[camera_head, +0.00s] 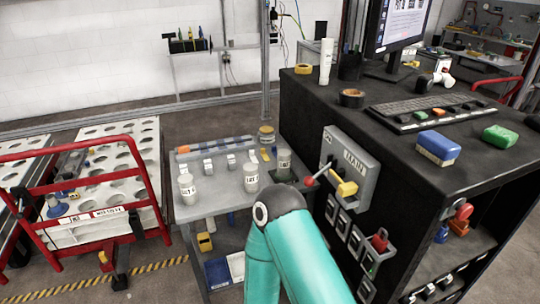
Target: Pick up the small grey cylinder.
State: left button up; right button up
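A small grey cylinder (284,162) with a darker lower part stands upright at the right end of the grey cart top; I cannot tell for certain that it is the task's cylinder. A teal arm of mine with a dark joint rises from the bottom middle, just in front of the cart's right side. Neither gripper can be made out. I see no finger touching the cylinder.
White labelled bottles (251,178) and several small pale blocks share the cart top (215,203). A black desk (420,185) with a grey switch box (350,165) and a red-knobbed lever stands close right. A red rail (150,180) fronts perforated white racks at left.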

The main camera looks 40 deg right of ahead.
aim_at(284, 160)
jog(key=z, duration=0.3)
jog(key=i, duration=0.8)
jog(key=z, duration=0.55)
jog(key=k, duration=0.8)
jog(key=z, duration=0.2)
jog(key=i, duration=0.65)
jog(key=u, duration=0.05)
